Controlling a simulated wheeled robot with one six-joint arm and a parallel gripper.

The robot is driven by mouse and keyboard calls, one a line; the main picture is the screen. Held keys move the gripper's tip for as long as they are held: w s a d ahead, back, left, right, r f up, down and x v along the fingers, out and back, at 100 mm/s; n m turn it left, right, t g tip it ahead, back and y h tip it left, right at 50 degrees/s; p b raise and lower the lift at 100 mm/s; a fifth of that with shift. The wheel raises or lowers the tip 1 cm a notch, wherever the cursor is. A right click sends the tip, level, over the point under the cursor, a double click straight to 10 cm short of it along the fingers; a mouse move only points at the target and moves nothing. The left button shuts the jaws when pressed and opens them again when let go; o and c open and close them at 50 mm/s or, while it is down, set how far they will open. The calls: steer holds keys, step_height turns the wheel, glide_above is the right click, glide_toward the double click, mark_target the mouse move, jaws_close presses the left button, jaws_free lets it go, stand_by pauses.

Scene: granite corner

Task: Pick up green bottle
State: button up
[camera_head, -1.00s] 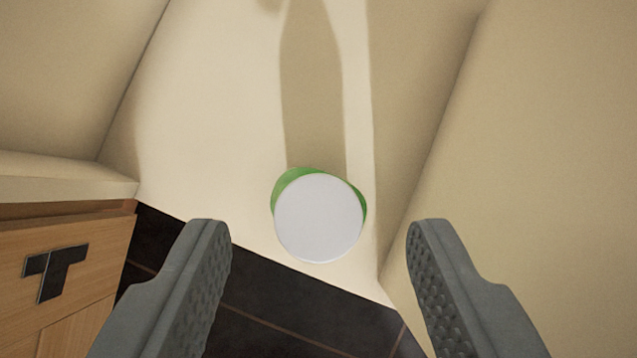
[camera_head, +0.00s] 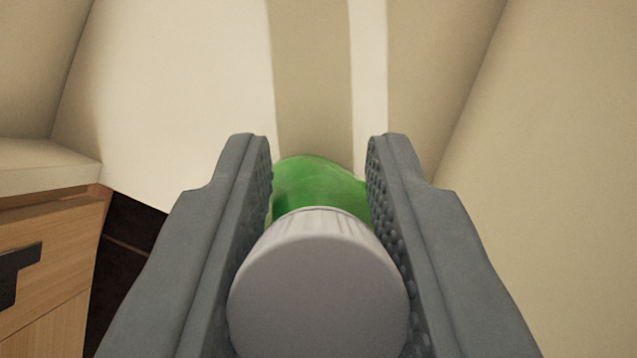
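The green bottle (camera_head: 315,186) shows from above between my fingers, with its white ribbed cap (camera_head: 318,285) toward the camera. My gripper (camera_head: 318,150) has one finger on each side of the bottle. The fingers are narrowed around it, and their textured pads appear to touch the green body on both sides. The lower part of the bottle is hidden by the cap and the fingers.
A beige wall surface (camera_head: 540,170) rises at the right. A pale surface (camera_head: 190,90) with a shadow band lies beyond the bottle. A wooden cabinet (camera_head: 55,250) with a dark handle stands at the lower left, beside dark floor tiles (camera_head: 125,245).

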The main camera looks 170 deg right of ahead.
jaws_close()
steer(key=shift+r, duration=0.15)
